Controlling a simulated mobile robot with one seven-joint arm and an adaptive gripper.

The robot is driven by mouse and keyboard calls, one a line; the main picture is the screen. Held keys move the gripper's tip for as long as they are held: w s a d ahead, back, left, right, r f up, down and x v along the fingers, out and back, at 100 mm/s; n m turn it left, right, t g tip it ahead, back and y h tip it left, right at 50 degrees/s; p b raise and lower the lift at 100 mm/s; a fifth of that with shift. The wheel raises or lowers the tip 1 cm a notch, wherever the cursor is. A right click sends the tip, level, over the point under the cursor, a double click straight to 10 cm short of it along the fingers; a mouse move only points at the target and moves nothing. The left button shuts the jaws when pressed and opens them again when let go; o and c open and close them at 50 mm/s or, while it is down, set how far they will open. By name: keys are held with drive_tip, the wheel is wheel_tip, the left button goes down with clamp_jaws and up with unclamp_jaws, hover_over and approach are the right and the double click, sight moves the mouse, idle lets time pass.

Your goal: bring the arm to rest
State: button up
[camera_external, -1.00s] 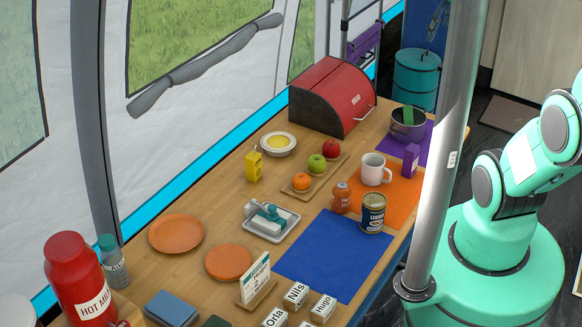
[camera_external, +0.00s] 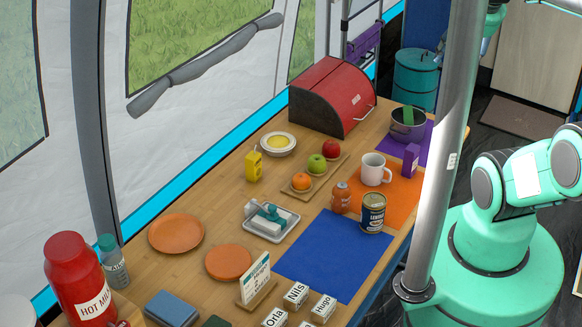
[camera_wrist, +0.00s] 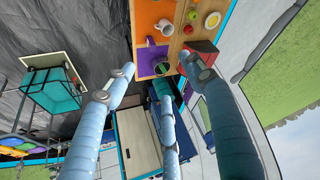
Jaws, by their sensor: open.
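My gripper (camera_wrist: 157,66) shows in the wrist view with its blue fingers spread wide and nothing between them. It is open and hangs in free air, apart from the table. In the external view my arm rises from its base at the right and runs out of the frame at the right edge. A teal part of it shows again at the top right, partly behind the grey pole; the fingertips are not clear there. The wooden table (camera_external: 205,275) is to the left of my base.
The grey pole (camera_external: 447,150) stands between the table and my base. A red bread box (camera_external: 325,95), a pot (camera_external: 407,128), a mug (camera_external: 373,172) and a can (camera_external: 373,214) stand on the table. A teal bin (camera_external: 416,80) is behind. Dark floor is open at right.

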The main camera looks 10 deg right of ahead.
wheel_tip(320, 180, down, 8)
drive_tip(key=b, duration=0.7)
drive_tip(key=shift+b, duration=0.35)
